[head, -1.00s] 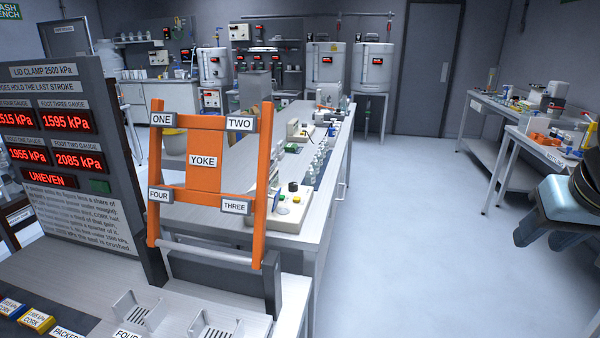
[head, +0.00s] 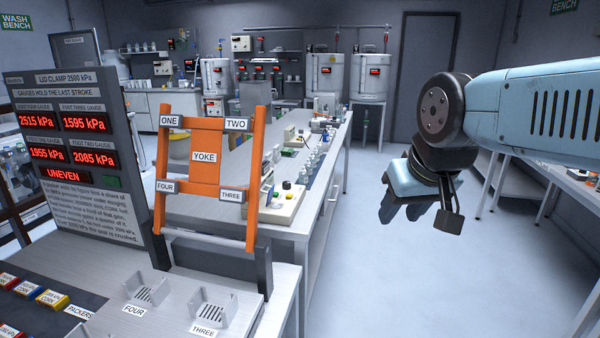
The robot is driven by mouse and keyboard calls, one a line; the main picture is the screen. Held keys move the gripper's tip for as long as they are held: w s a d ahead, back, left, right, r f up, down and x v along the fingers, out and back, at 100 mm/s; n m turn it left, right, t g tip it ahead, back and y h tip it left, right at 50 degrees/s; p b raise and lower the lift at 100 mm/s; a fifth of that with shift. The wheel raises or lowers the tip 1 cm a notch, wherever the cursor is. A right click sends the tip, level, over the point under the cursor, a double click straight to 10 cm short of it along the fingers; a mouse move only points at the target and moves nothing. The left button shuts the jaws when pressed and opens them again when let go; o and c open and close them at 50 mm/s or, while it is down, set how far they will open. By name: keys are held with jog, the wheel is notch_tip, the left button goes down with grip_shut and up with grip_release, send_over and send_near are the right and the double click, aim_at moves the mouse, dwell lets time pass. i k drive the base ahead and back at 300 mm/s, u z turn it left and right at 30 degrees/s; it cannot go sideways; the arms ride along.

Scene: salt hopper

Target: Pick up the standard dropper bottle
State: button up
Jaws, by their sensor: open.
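A row of small whitish bottles (head: 311,161) stands on the long bench in the middle of the head view. They are too small for me to read any label or tell which one is the standard dropper bottle. My gripper (head: 420,213) hangs to the right of that bench, over the open floor, pointing down. It is open, with nothing seen between its fingers, and is apart from the bottles.
The long bench (head: 288,226) carries several devices. An orange yoke frame (head: 205,157) stands at the near left, beside a gauge panel (head: 75,150) reading UNEVEN. Slotted holders (head: 212,305) sit in front. The floor (head: 365,270) between the benches is clear.

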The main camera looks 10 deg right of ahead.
aim_at(309, 166)
jog(key=u, duration=0.1)
jog(key=i, duration=1)
jog(key=z, duration=0.05)
